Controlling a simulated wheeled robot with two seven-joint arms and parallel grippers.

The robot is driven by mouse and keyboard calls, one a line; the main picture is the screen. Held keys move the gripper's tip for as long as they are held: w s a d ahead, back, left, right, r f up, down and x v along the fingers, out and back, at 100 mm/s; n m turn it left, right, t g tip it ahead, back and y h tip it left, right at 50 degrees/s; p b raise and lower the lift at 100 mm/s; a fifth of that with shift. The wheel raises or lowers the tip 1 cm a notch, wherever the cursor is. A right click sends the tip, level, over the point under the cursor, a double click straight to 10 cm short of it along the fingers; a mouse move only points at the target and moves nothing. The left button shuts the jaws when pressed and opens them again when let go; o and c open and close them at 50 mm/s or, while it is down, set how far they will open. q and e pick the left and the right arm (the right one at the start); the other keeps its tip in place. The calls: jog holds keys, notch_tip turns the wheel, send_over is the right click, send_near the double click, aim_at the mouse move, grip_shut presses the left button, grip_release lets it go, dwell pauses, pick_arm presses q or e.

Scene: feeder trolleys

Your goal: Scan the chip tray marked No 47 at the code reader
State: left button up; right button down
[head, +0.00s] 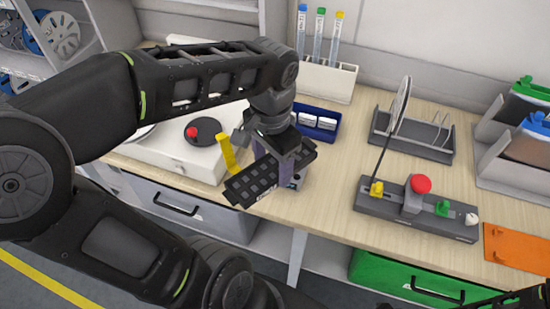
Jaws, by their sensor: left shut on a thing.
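My left gripper (276,150) is shut on a black chip tray (262,181) with rows of pockets. It holds the tray tilted above the front part of the table. No number can be read on the tray. Whether tray and device touch is unclear. My right gripper is not seen; only a dark piece of arm shows at the bottom right corner.
A white machine with a black disc and red knob (192,132) stands left, near a yellow piece (228,154). Behind are a blue bin (318,123) and a tube rack (327,80). Right are a reel stand (413,137), a grey fixture (415,214) and an orange plate (517,250).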

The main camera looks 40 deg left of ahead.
pick_arm(q)
jog(key=shift+w, duration=0.2)
jog(key=shift+w+a+f+b, duration=0.3)
jog(key=shift+w+f, duration=0.1)
jog(key=shift+w, duration=0.35)
jog(key=w+a+f+b, duration=0.1)
jog(key=w+a+f, duration=0.2)
jog(key=w, duration=0.6)
jog(key=shift+w+a, duration=0.15)
jog(key=shift+w, duration=0.1)
jog(key=shift+f, duration=0.1)
jog(key=s+r, duration=0.1)
jog(key=s, duration=0.1)
jog(key=s+d+r+p, duration=0.1)
jog(key=s, duration=0.1)
jog(key=s+d+r, duration=0.1)
jog(key=s, duration=0.1)
jog(key=shift+s+d+r+p, duration=0.2)
jog(key=shift+s+r+p, duration=0.15)
jog(key=shift+s+r, duration=0.05)
jog(key=shift+s+d+r, duration=0.15)
jog(key=shift+s, duration=0.3)
